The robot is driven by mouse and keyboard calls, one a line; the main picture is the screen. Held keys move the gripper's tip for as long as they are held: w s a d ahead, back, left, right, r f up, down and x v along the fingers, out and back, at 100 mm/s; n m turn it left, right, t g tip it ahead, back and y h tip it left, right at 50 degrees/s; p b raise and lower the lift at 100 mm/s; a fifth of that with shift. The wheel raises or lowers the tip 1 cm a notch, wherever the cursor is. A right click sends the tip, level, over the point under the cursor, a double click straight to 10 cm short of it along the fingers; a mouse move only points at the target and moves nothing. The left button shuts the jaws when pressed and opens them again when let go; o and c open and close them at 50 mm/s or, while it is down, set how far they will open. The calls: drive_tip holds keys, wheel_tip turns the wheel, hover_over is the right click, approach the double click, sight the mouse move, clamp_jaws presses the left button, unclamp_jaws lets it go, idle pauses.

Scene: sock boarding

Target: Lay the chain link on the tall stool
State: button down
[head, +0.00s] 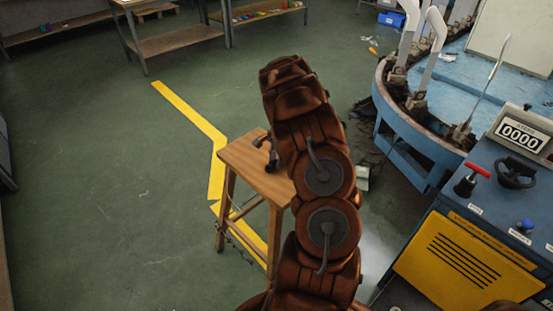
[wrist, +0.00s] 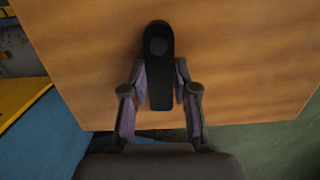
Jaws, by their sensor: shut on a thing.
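The tall stool (head: 245,168) stands in the middle of the head view, with a square wooden top and long legs. My arm covers the right part of it. My gripper (head: 268,155) is over the stool top in the head view. In the wrist view, my gripper (wrist: 160,95) is shut on the chain link (wrist: 160,50), a dark elongated piece with rounded ends. The wooden stool top (wrist: 240,60) fills most of the wrist view behind the link. I cannot tell whether the link touches the wood.
A blue machine with a yellow panel (head: 465,265) and a counter reading 0000 stands at the right. A round blue machine (head: 420,150) is behind it. Workbenches (head: 175,42) stand at the back left. The green floor left of the stool is clear.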

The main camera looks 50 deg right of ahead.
drive_tip(key=shift+f, duration=0.2)
drive_tip(key=c, duration=0.9)
unclamp_jaws()
wheel_tip(320, 180, up, 11)
drive_tip(key=d+b, duration=0.1)
drive_tip(key=b, duration=0.1)
drive_tip(key=s+a+r+n, duration=0.1)
drive_tip(key=a+r+n, duration=0.1)
drive_tip(key=a+r, duration=0.35)
drive_tip(key=s+a+r+n, duration=0.1)
drive_tip(key=a+r+n, duration=0.15)
drive_tip(key=a, duration=0.55)
drive_tip(key=s+a+r+n+g, duration=0.1)
drive_tip(key=s+a+r+n, duration=0.15)
drive_tip(key=a, duration=0.35)
drive_tip(key=s+a+r+n, duration=0.1)
drive_tip(key=s+a, duration=0.2)
drive_tip(key=a, duration=0.3)
drive_tip(key=s+a+n, duration=0.3)
drive_tip(key=s+a, duration=0.2)
drive_tip(key=s, duration=0.1)
drive_tip(key=s+a+f+n+h, duration=0.1)
drive_tip(key=s+a+n, duration=0.3)
drive_tip(key=s, duration=0.3)
drive_tip(key=s+a+f+n+g, duration=0.1)
drive_tip(key=s+a+n, duration=0.3)
drive_tip(key=s+a, duration=0.2)
drive_tip(key=shift+s+a+f, duration=0.15)
drive_tip(key=shift+s+a, duration=0.1)
drive_tip(key=shift+s, duration=0.5)
